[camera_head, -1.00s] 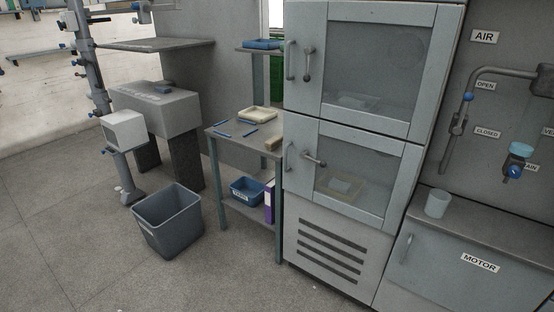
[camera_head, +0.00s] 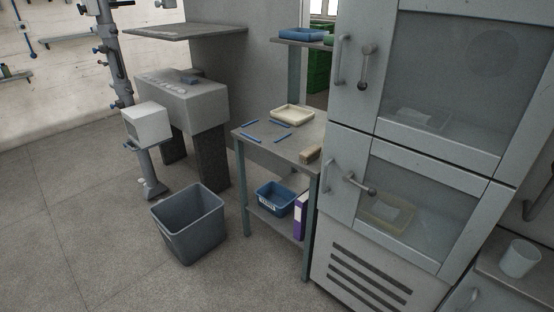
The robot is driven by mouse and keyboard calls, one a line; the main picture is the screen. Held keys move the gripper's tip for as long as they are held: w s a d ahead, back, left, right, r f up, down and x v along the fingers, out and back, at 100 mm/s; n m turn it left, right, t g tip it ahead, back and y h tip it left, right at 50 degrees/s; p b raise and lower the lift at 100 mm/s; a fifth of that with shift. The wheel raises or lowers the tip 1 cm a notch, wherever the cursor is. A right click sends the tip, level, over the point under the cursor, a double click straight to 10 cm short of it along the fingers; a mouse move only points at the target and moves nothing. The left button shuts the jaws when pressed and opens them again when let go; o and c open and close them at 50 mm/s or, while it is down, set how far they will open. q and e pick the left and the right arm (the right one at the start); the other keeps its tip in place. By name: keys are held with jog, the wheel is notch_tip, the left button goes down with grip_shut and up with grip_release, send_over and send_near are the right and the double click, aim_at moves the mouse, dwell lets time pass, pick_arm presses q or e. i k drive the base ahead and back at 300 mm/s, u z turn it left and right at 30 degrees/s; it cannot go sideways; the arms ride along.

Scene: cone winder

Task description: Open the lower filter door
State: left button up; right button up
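The lower filter door (camera_head: 392,238) is a grey framed door with a window on the cabinet at the right. It looks shut. It has a vertical pull handle (camera_head: 328,175) at its left side and a lever latch (camera_head: 359,185) beside it, lying roughly level and pointing right. Through the window a yellowish tray (camera_head: 387,213) with a pale item shows. The upper filter door (camera_head: 437,90) is above it and also looks shut, with its lever (camera_head: 365,68) pointing down. Neither of my grippers is in view.
A small table (camera_head: 309,140) with a cream tray (camera_head: 292,114) and a lower shelf stands left of the cabinet. A grey bin (camera_head: 188,222) stands on the floor before it. A cup (camera_head: 519,258) is at right. Floor at front left is clear.

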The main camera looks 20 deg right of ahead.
aim_at(346, 149)
jog(key=z, duration=0.15)
jog(key=i, duration=1.2)
jog(key=z, duration=0.65)
